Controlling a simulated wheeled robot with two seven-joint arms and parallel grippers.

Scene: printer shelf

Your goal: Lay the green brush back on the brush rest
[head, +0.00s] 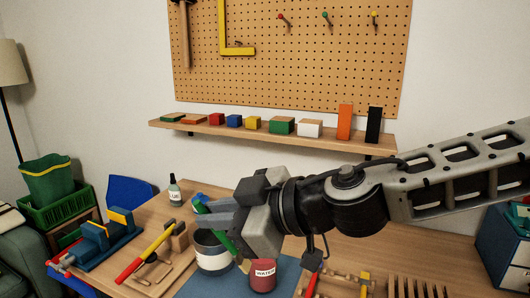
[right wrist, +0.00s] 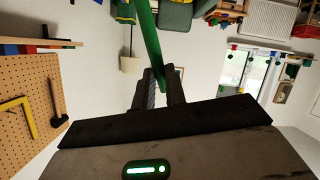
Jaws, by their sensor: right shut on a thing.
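My right gripper (head: 212,214) is shut on the green brush (head: 224,243), above the dark-banded white pot and the blue mat. The brush is tilted, its lower part slanting down to the right toward a pale tip beside the red pot. In the right wrist view the green handle (right wrist: 147,45) runs up from between the fingers (right wrist: 160,88). A wooden stand with a notched block (head: 179,236) is on the bench to the left, with a red and yellow tool lying across it. I cannot tell for sure whether it is the brush rest. My left gripper is not in view.
A red pot labelled WATER (head: 263,276) and the white pot (head: 212,262) stand by the blue mat (head: 283,271). A small bottle (head: 174,193) stands behind. A blue vise (head: 104,242) is at left; a slotted wooden rack (head: 415,288) is at right.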

